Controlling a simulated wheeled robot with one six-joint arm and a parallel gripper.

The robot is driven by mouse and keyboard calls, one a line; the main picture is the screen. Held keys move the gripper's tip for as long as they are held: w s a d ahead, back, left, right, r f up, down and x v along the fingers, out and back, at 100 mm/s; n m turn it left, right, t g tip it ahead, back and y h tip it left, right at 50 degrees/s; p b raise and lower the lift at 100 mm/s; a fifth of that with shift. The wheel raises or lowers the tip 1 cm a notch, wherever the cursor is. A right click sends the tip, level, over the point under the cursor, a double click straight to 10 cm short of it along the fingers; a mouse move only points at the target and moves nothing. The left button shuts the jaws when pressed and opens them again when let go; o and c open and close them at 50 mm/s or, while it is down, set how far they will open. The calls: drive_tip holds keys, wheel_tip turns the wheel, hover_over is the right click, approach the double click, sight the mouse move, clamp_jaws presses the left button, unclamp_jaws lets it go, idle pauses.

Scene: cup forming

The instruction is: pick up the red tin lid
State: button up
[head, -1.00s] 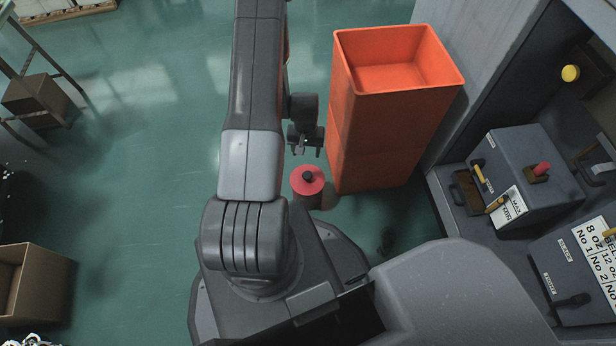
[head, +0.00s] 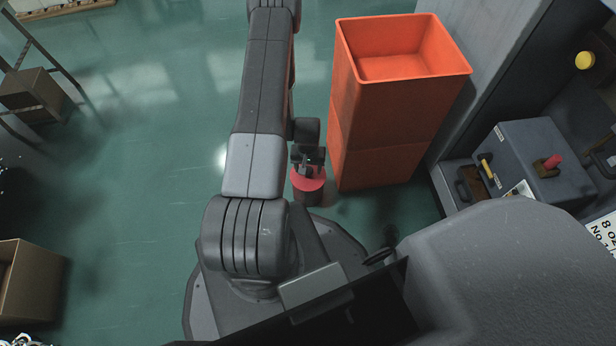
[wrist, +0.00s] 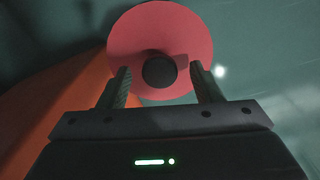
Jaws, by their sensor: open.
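The red tin lid (head: 308,184) is a round disc with a dark knob in its middle, on top of a dark red tin (head: 307,198) on the floor. In the wrist view the lid (wrist: 190,50) fills the top middle, and its black knob (wrist: 159,71) shows between the fingertips. My gripper (head: 308,170) is just above the lid in the head view and hides part of it. In the wrist view my gripper (wrist: 160,74) is open, with one finger on each side of the knob and a gap on both sides.
A tall stack of orange bins (head: 385,110) stands close to the right of the tin. A grey machine (head: 545,160) is farther right. Cardboard boxes (head: 35,92) are at the left. The green floor between is clear.

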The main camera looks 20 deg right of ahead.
clamp_jaws()
